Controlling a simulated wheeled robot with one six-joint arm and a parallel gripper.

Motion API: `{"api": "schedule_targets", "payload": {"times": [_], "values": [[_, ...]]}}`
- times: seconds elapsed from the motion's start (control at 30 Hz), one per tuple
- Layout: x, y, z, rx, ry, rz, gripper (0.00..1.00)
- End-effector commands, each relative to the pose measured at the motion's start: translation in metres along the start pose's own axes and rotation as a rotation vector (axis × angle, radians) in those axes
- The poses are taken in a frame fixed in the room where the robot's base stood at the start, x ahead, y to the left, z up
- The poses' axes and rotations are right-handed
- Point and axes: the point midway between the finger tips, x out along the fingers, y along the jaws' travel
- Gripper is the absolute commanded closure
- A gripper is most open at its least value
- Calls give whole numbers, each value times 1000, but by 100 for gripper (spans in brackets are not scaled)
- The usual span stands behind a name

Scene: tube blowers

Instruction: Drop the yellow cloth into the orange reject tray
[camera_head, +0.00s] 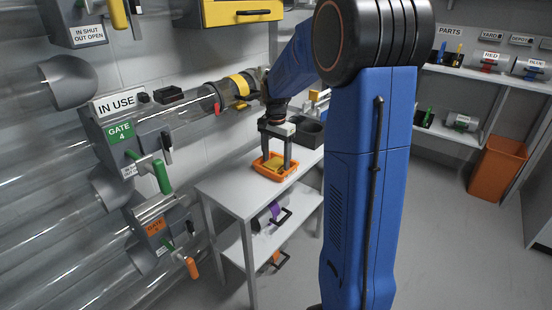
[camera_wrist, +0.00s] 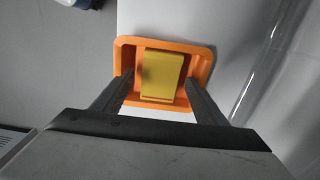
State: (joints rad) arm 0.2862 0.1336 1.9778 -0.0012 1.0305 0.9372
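The orange reject tray (camera_head: 260,165) sits on the white table under my gripper. It also shows in the wrist view (camera_wrist: 203,66). The yellow cloth (camera_wrist: 162,75) lies inside the tray, in its middle part, and looks folded into a block. In the head view the cloth (camera_head: 277,163) shows low between my fingers. My gripper (camera_head: 278,160) points down over the tray with its fingers spread. In the wrist view a gap shows between the cloth and each finger, so my gripper (camera_wrist: 160,82) is open and holds nothing.
Dark bins (camera_head: 308,132) stand on the table behind the tray. Clear tubes and the green Gate 4 handle (camera_head: 162,176) are at the left. A clear tube (camera_wrist: 262,65) runs close right of the tray. The table's front part (camera_head: 235,195) is bare.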

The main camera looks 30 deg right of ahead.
Motion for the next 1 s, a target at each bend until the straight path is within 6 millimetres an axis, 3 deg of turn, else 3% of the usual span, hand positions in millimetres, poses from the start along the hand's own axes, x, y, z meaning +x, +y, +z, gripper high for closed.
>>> {"api": "schedule_targets", "payload": {"times": [0.23,0.37,0.8,1.0], "values": [[-3,0,0,0,0,0,34],[-15,0,0,0,1,-1,34],[-96,0,0,0,1,-2,34],[-117,0,0,0,0,0,34]]}}
